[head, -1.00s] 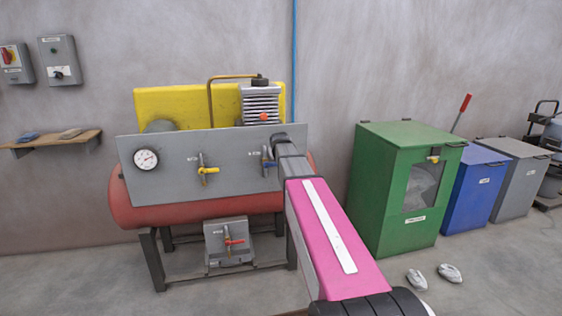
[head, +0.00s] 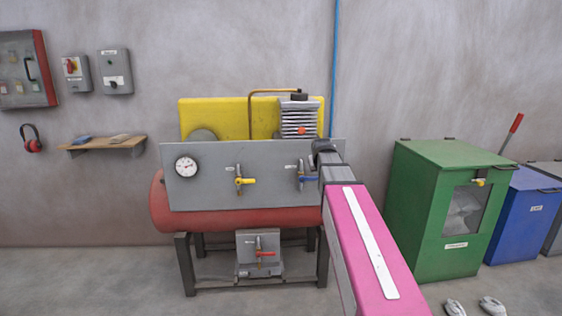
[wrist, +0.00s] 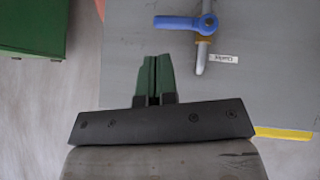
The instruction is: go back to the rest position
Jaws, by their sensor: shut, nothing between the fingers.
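My gripper shows in the wrist view (wrist: 153,80), its two green fingers shut together with nothing between them. It is in front of the grey panel (wrist: 275,70), just beside the blue-handled valve (wrist: 185,23) and apart from it as far as I can tell. In the head view my pink arm reaches from the lower right up to the panel (head: 205,195) of the red compressor, ending by the blue valve (head: 308,179); the fingertips are hidden there. A yellow-handled valve (head: 244,181) and a pressure gauge (head: 187,167) sit left of it. A red-handled valve (head: 264,253) is below.
A green cabinet (head: 425,220) stands right of the compressor tank (head: 180,219), with a blue bin (head: 525,225) beyond it. A shelf (head: 105,144) and switch boxes (head: 115,72) are on the left wall. Whitish items (head: 492,305) lie on the floor.

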